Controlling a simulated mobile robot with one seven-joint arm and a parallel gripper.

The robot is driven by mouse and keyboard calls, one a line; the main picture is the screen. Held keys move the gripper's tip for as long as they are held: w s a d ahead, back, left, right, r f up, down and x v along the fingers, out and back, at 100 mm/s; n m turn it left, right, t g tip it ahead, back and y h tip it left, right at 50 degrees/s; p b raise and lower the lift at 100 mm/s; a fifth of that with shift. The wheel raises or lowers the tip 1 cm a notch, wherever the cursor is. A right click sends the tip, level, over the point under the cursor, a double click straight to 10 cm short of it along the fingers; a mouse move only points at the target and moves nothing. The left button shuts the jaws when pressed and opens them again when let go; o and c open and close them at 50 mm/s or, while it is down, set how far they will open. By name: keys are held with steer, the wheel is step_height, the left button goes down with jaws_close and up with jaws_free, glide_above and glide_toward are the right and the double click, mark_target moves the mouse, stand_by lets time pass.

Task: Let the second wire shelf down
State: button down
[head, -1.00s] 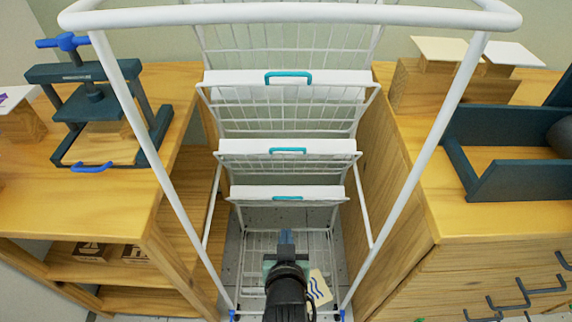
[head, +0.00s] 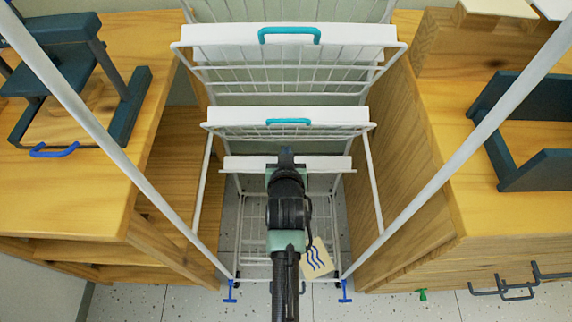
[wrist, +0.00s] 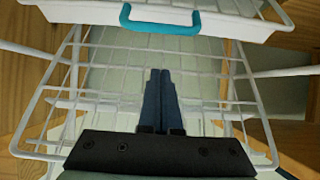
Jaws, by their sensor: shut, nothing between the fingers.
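A white wire rack (head: 372,190) stands between two wooden cabinets. Several of its shelves are tilted up, with white front edges and teal handles. The upper shelf in view (head: 230,35) has its handle (head: 289,33) clear, and so does the middle shelf (head: 235,117), with its handle (head: 288,121). The lowest raised shelf (head: 245,163) is partly behind my gripper (head: 286,155), and its handle is hidden. In the wrist view my gripper (wrist: 158,75) is shut and empty, in front of wire bars and below a teal handle (wrist: 160,22). Whether it touches anything is unclear.
A wire level lies flat at the rack's bottom; a card with blue wavy lines (head: 318,258) shows there beside my arm. Wooden cabinets (head: 75,200) and (head: 450,180) stand close on both sides. Dark drawer handles (head: 505,288) jut out at lower right. Blue feet (head: 345,292) stand at the rack's front.

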steer(key=shift+x, duration=0.9)
steer(key=shift+s+f, duration=0.85)
steer(key=shift+s, duration=0.25)
steer(key=shift+s+f+b, duration=0.35)
steer(key=shift+s+f, duration=0.05)
steer(key=shift+s, duration=0.15)
